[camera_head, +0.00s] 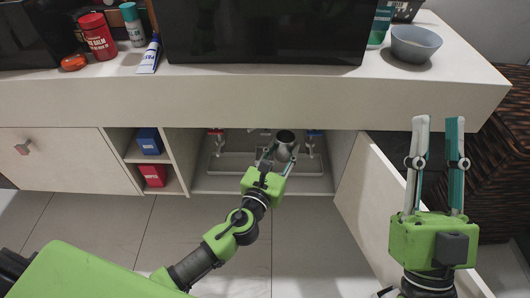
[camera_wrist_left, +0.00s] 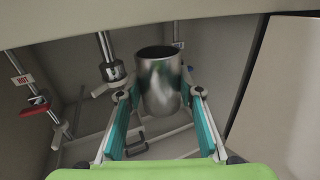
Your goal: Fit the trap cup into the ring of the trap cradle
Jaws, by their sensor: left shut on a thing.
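The trap cup, a shiny metal cylinder with an open top, is held upright between the fingers of my left gripper (camera_head: 280,157) inside the open cabinet. It shows in the head view (camera_head: 285,137) and large in the left wrist view (camera_wrist_left: 160,82). A light grey frame (camera_wrist_left: 90,138) with bars lies low behind it and may be the trap cradle; I cannot make out its ring. A metal drain pipe (camera_wrist_left: 110,68) hangs to the left of the cup in the wrist view, apart from it. My right gripper (camera_head: 438,122) is open and empty, raised outside the cabinet at right.
A pipe with a HOT label and red valve handle (camera_wrist_left: 36,108) stands at left in the wrist view. The open cabinet door (camera_head: 385,205) is at right. Shelves with a blue box (camera_head: 149,141) and a red box (camera_head: 153,175) are at left. The countertop (camera_head: 250,98) overhangs the opening.

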